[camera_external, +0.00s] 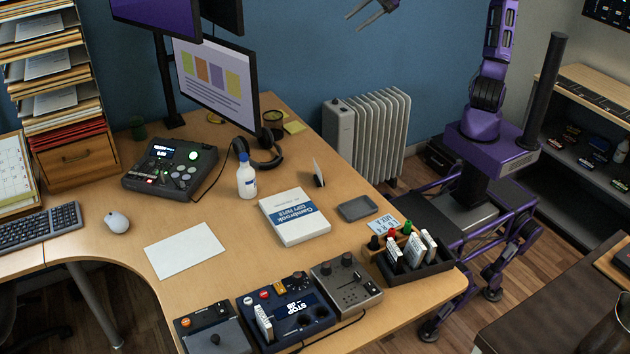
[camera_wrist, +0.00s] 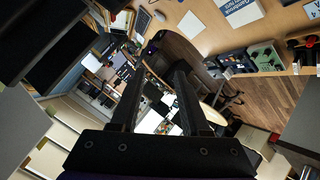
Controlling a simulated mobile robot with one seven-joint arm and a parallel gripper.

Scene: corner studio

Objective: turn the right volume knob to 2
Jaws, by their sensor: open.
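A grey box (camera_external: 346,284) with two dark round knobs along its back edge stands near the desk's front edge. Its right knob (camera_external: 347,259) is small and its setting cannot be read. No label shows which knobs are for volume. The box also shows in the wrist view (camera_wrist: 267,56), where its knobs are too small to make out. My gripper (camera_external: 353,22) is open and empty, high above the back of the desk at the top of the external view, far from the box. Its two fingers show in the wrist view (camera_wrist: 160,66), apart with nothing between them.
A dark blue unit (camera_external: 285,310) and another dark box (camera_external: 212,334) stand left of the grey box. A black tray (camera_external: 415,262) with bottles and cards is on its right. A white book (camera_external: 295,216), a bottle (camera_external: 247,180) and a mixer (camera_external: 172,170) stand farther back.

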